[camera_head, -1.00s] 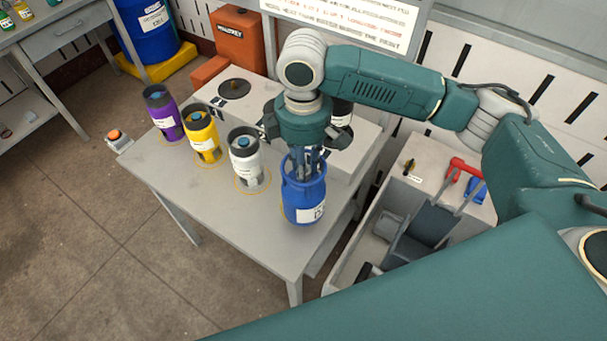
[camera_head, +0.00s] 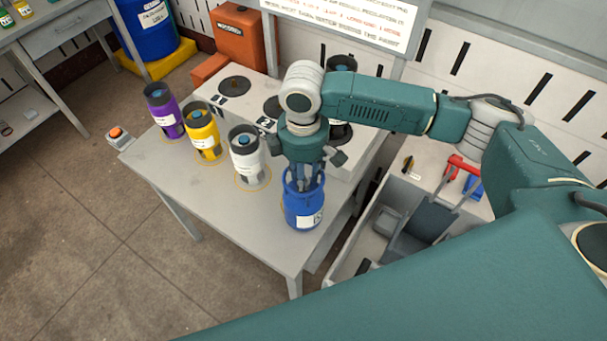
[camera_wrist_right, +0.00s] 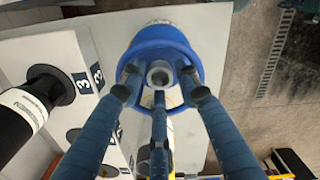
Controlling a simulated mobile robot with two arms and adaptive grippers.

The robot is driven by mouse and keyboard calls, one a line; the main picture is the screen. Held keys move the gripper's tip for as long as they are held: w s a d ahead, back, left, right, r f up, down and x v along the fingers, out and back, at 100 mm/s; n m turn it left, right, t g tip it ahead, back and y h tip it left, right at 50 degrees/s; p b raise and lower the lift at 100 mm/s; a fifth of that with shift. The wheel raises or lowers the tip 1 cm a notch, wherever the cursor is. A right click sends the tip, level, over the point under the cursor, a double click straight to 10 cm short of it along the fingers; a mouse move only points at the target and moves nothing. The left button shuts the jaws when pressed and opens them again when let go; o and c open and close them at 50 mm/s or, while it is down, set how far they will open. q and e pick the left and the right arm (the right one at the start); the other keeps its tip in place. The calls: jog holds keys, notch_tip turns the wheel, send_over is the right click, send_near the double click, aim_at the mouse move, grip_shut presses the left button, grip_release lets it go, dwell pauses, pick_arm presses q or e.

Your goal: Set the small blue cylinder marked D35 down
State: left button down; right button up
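The blue cylinder (camera_head: 302,213) is upright over the front right part of the grey table (camera_head: 232,215), with a white label on its side. I cannot read D35 on it. My right gripper (camera_head: 304,180) points straight down into its open top. In the right wrist view, the gripper's three fingers (camera_wrist_right: 159,88) close around the grey knob (camera_wrist_right: 160,73) inside the blue rim (camera_wrist_right: 160,35). I cannot tell whether the cylinder's base touches the table. My left gripper is not in view.
White (camera_head: 246,158), yellow (camera_head: 202,135) and purple (camera_head: 163,112) cylinders stand in a row to the left, on ringed spots. A pale block with round holes (camera_head: 233,86) is behind them. A grey bin (camera_head: 345,265) with tools is at right. The front left tabletop is clear.

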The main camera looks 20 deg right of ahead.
dwell(0.4)
jog(key=shift+r, duration=0.3)
jog(key=shift+r+b, duration=1.7)
jog(key=shift+r, duration=4.2)
